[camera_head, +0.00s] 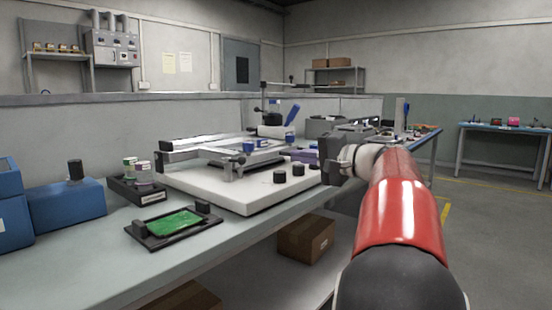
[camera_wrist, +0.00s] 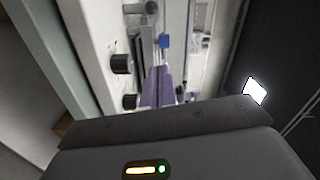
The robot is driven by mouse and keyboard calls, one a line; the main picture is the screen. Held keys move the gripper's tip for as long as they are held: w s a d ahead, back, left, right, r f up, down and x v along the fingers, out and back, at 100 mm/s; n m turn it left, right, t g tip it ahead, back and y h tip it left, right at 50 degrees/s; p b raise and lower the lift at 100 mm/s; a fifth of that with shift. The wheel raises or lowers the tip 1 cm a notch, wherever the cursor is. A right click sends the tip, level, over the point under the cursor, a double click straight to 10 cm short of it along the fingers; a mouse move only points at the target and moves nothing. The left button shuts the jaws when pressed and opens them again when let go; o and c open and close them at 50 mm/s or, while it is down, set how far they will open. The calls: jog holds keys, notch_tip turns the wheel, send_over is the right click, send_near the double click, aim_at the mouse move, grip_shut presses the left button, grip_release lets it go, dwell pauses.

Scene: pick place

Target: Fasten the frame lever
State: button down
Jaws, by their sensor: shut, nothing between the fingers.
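A white stencil-printer-like machine (camera_head: 235,190) stands on the bench, with a metal frame (camera_head: 200,150) on top. Small blue parts (camera_head: 248,147) sit on clamps along the frame; I cannot tell for sure which part is the frame lever. In the wrist view a blue part (camera_wrist: 165,41) shows beside a metal bracket, above a purple piece (camera_wrist: 156,88). My gripper (camera_head: 328,155) is at the machine's right end, shut and empty.
Black knobs (camera_head: 279,177) stick up from the machine's front. A cardboard box (camera_head: 306,239) sits on the lower shelf. The floor at right is clear.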

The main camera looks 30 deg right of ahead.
jog(key=p+x, duration=0.1)
jog(key=x, duration=0.7)
jog(key=shift+w+a, duration=0.2)
jog(key=shift+w, duration=0.05)
jog(key=a, duration=0.3)
jog(key=shift+a+f, duration=0.35)
jog(key=shift+f, duration=0.05)
jog(key=shift+a, duration=0.2)
jog(key=shift+f+b, duration=0.1)
jog(key=shift+b, duration=0.35)
jog(key=shift+s+a, duration=0.1)
jog(key=shift+a, duration=0.05)
jog(key=shift+m+h+b, duration=0.3)
jog(key=shift+h+b, duration=0.05)
jog(key=shift+h, duration=0.15)
